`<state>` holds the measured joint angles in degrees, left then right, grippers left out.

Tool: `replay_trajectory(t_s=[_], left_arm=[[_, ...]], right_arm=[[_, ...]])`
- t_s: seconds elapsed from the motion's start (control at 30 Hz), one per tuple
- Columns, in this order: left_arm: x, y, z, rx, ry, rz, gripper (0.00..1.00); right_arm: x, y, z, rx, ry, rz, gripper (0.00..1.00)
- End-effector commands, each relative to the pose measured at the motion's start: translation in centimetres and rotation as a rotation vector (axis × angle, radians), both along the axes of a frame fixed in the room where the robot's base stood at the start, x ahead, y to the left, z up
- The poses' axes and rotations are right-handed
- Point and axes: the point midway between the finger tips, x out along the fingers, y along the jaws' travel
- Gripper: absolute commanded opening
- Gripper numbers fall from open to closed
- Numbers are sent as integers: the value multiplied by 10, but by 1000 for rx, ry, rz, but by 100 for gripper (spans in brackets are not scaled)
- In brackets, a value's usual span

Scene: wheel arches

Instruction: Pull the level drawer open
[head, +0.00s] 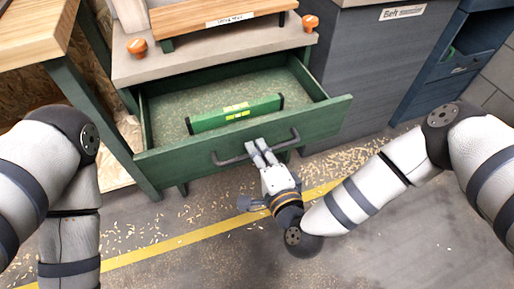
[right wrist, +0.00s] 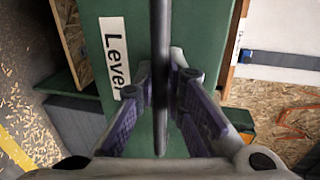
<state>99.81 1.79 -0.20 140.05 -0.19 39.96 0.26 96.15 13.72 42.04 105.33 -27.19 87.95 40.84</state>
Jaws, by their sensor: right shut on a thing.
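The green level drawer (head: 180,161) is pulled out from the cabinet below a grey top in the head view. Inside it lies a green spirit level (head: 236,112) with yellow marks. A dark bar handle (head: 230,160) runs across the drawer front. My right gripper (head: 260,148) is shut on this handle near its middle. In the right wrist view the handle (right wrist: 160,60) stands between the two fingers, and a white label (right wrist: 113,50) reading "Level" shows on the green front. My left gripper is not in the head view; only parts of the left arm show.
Two orange knobs (head: 137,46) stand on the cabinet top beside a wooden board (head: 205,15). A wooden bench (head: 35,40) with green legs is at the left. A grey cabinet (head: 365,75) labelled "Belt" is at the right. The floor in front has wood shavings and a yellow line (head: 190,238).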

Motion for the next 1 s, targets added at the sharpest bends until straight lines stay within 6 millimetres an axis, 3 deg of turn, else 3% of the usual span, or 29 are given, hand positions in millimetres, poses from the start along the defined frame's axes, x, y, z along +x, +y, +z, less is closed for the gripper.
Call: replay_trajectory(t_s=[0.27,0.3,0.37,0.67,0.77,1.0], left_arm=[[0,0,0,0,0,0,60],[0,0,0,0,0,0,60],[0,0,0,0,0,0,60],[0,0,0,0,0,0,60],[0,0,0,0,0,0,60],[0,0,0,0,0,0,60]], right_arm=[[0,0,0,0,0,-1,0],[0,0,0,0,0,-1,19],[0,0,0,0,0,-1,31],[-1,0,0,0,0,0,31],[-13,-4,1,0,3,1,31],[-73,-23,14,1,4,1,31]])
